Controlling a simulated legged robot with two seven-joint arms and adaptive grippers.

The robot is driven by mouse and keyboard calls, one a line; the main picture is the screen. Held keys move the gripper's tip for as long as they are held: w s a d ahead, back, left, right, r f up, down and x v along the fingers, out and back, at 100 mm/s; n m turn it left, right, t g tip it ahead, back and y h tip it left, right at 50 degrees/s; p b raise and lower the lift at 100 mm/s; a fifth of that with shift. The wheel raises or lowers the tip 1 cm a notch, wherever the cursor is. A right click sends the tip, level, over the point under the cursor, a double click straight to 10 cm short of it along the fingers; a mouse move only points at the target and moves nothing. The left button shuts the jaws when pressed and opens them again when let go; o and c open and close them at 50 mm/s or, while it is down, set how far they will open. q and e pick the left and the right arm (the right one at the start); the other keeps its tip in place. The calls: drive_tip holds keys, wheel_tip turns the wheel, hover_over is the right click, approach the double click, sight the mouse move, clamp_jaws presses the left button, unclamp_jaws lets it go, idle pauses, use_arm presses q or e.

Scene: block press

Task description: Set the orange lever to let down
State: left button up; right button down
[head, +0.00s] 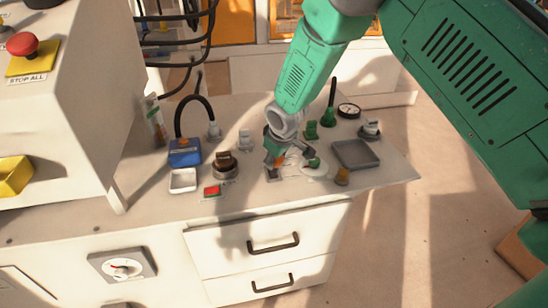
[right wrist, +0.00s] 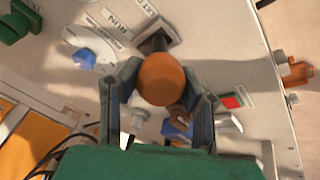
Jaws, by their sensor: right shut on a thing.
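The orange lever shows in the right wrist view as a round orange knob (right wrist: 161,79) on a dark shaft that rises from a slotted plate (right wrist: 160,42). My right gripper (right wrist: 160,90) has a finger on each side of the knob and is shut on it. In the head view my right gripper (head: 290,156) reaches down to the middle of the bench top, and it and the arm mostly hide the lever there. The lever's exact setting is hard to read. My left gripper is not in view.
The bench top is crowded. A dark round knob (head: 224,166), a red and green switch (head: 212,190) and a blue box (head: 184,153) stand left of the gripper.

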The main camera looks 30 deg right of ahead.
drive_tip(key=shift+s+d+f, duration=0.15)
drive_tip(key=shift+s+f, duration=0.1)
drive_tip(key=shift+s, duration=0.1)
drive_tip(key=c, duration=1.2)
unclamp_jaws()
drive_tip(key=shift+o, duration=0.9)
drive_tip(key=shift+s+r, duration=0.15)
drive_tip(key=shift+r, duration=0.25)
drive_tip(key=v, duration=1.1)
drive_tip(key=shift+r, duration=0.25)
